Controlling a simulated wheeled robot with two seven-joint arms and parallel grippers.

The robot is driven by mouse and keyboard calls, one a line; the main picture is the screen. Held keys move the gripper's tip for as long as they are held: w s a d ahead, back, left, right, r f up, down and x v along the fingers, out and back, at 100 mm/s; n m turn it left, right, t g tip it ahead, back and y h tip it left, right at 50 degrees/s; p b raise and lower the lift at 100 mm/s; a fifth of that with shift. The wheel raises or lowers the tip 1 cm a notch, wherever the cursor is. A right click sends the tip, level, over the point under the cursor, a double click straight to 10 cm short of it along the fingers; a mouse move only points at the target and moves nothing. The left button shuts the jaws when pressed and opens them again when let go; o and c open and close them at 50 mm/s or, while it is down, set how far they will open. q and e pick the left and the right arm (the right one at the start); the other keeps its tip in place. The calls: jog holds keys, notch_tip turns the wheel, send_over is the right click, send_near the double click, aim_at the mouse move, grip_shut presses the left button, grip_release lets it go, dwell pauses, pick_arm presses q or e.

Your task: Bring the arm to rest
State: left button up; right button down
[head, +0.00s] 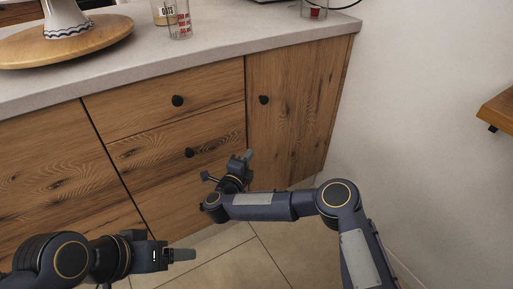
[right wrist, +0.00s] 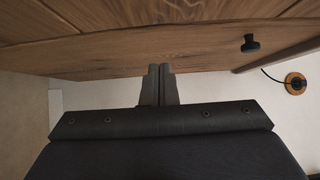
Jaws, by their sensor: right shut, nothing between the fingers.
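My right arm reaches in from the lower right of the head view, and its gripper (head: 228,170) is in front of the wooden cabinet's lower drawers. In the right wrist view the two fingers of my right gripper (right wrist: 158,85) are together, with nothing between them. My left arm comes in at the lower left of the head view. The tip of my left gripper (head: 180,254) shows over the floor, seen from the side, and I cannot tell whether it is open.
The wooden cabinet (head: 60,170) has black knobs and a grey countertop (head: 225,35). On it are a round wooden board (head: 30,50), a measuring glass (head: 180,22) and another glass (head: 314,8). A wooden shelf edge (head: 500,110) juts out at right. Tiled floor (head: 235,265) lies below.

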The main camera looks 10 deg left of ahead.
jog(key=shift+s+a+f+p, duration=0.1)
jog(key=shift+s+a+p, duration=0.05)
jog(key=shift+s+a, duration=0.5)
jog(key=shift+s+a+p, duration=0.15)
jog(key=shift+s+a, duration=0.25)
jog(key=shift+s, duration=0.4)
jog(key=w+r+n+t+y, duration=0.25)
jog(key=r+n+y, duration=0.6)
jog(key=r, duration=0.75)
jog(key=s+d+r+n+g+y, duration=0.5)
jog(key=d+r+n, duration=0.2)
jog(key=d+n, duration=0.2)
jog(key=s+d+f+n+g+h, duration=0.1)
jog(key=s+d+f+g+h, duration=0.15)
jog(key=s+d, duration=0.6)
jog(key=s+d+f+n+g+h, duration=0.1)
jog(key=s+d+g+h, duration=0.15)
jog(key=s+d, duration=0.65)
jog(key=s+d+f+g, duration=0.2)
jog(key=s+d+f, duration=0.2)
jog(key=s, duration=0.4)
jog(key=s+d+f+g, duration=0.2)
jog(key=s+d+f, duration=0.15)
jog(key=s, duration=0.55)
notch_tip(320, 180, up, 31)
jog(key=p, duration=3.1)
jog(key=shift+w+a, duration=0.15)
jog(key=shift+a, duration=0.05)
